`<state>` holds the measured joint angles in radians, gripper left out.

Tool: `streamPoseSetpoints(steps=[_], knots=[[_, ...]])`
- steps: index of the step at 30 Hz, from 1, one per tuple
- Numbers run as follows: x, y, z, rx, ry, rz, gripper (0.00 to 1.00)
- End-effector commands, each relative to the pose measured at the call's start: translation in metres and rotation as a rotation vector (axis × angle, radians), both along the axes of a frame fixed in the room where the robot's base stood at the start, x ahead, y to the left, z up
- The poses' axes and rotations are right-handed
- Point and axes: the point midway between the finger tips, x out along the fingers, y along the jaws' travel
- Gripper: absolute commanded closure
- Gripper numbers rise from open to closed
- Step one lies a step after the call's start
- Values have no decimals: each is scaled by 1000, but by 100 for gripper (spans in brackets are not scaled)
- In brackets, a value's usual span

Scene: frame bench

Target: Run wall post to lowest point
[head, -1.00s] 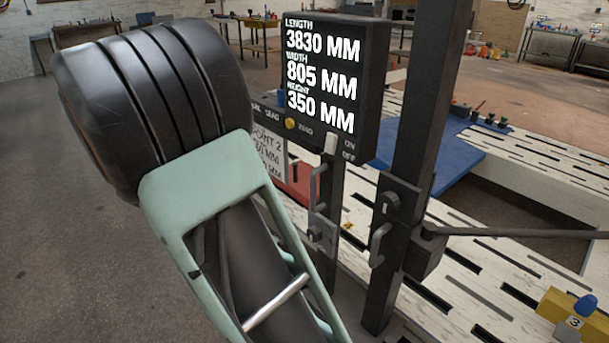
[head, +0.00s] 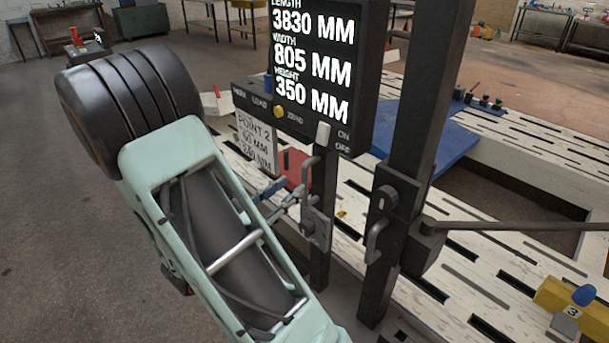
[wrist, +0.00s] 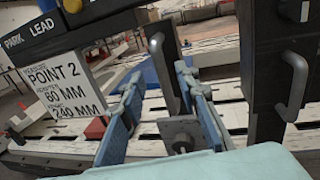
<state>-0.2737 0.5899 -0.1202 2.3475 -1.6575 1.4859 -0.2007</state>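Two dark upright posts stand at the frame bench; I cannot tell which is the wall post. The right post (head: 422,110) is tall and has a carriage (head: 392,205) with a grey handle (head: 375,240) and a side rod. The left post (head: 321,262), below the display, has a plate with a grey handle (head: 311,175), which also shows in the wrist view (wrist: 166,68). My gripper (head: 291,195) is open at this left handle. In the wrist view its blue fingers (wrist: 158,76) stand on either side of the handle, with gaps visible. How deep the handle sits between them is unclear.
The display (head: 318,70) reads length 3830, width 805, height 350 mm. A "Point 2" card (head: 256,142) hangs below it. The slotted white bench (head: 480,265) lies behind the posts. A yellow block (head: 570,300) marked 3 is at lower right.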

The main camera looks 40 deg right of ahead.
Motion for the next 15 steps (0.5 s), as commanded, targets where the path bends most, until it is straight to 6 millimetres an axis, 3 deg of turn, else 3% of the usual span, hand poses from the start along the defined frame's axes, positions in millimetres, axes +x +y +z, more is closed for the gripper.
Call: streamPoseSetpoints(steps=[7, 15], knots=[[12, -46, -1, 2, -2, -5, 71], [19, -68, 0, 2, -3, -1, 71]])
